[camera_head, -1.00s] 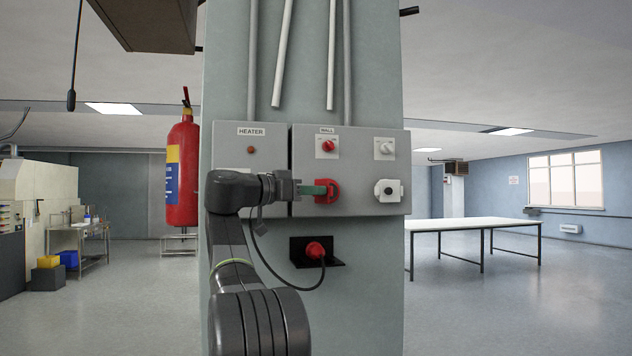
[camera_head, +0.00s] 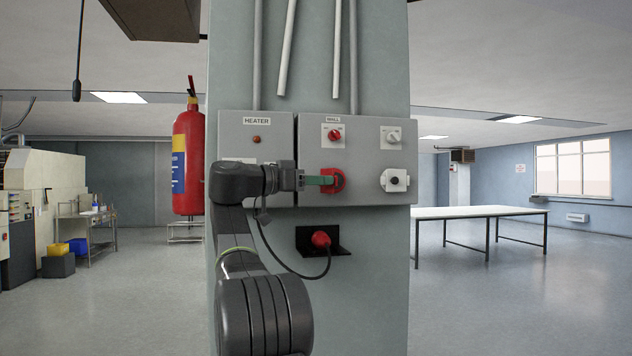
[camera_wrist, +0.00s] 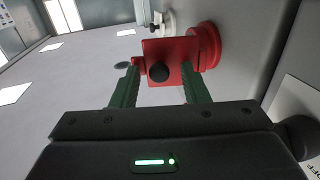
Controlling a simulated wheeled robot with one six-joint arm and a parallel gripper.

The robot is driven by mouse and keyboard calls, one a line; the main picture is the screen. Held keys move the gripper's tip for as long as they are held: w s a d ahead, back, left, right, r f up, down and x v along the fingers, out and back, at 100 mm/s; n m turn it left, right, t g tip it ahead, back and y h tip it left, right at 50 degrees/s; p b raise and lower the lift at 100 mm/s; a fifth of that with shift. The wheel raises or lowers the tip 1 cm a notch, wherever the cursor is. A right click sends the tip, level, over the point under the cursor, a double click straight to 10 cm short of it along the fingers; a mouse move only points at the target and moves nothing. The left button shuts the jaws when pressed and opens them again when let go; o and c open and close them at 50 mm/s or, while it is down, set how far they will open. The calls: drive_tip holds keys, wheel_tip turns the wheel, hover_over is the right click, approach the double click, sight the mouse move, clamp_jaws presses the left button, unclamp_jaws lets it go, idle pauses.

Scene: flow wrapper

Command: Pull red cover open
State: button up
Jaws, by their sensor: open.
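The red cover (camera_head: 338,181) sits on a red socket low on the grey wall box, below the red switch. In the wrist view the red cover (camera_wrist: 171,61) stands out from the round red socket (camera_wrist: 207,46) as a flat plate with a dark round knob. My gripper (camera_head: 322,182) reaches it from the left. In the wrist view my gripper (camera_wrist: 160,82) is open, with green fingers on either side of the plate's lower part. The fingertips are very close to the plate; I cannot tell whether they touch it.
The wall box (camera_head: 357,160) also carries a red switch (camera_head: 335,135), a grey switch (camera_head: 391,137) and a white socket (camera_head: 395,180). A red plug (camera_head: 320,239) with a hanging cable is below. A fire extinguisher (camera_head: 188,160) hangs left of the pillar.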

drive_tip(key=shift+s+a, duration=0.1)
drive_tip(key=v, duration=1.3)
drive_tip(key=shift+a+p, duration=0.25)
drive_tip(key=shift+p, duration=0.05)
drive_tip(key=shift+s, duration=0.15)
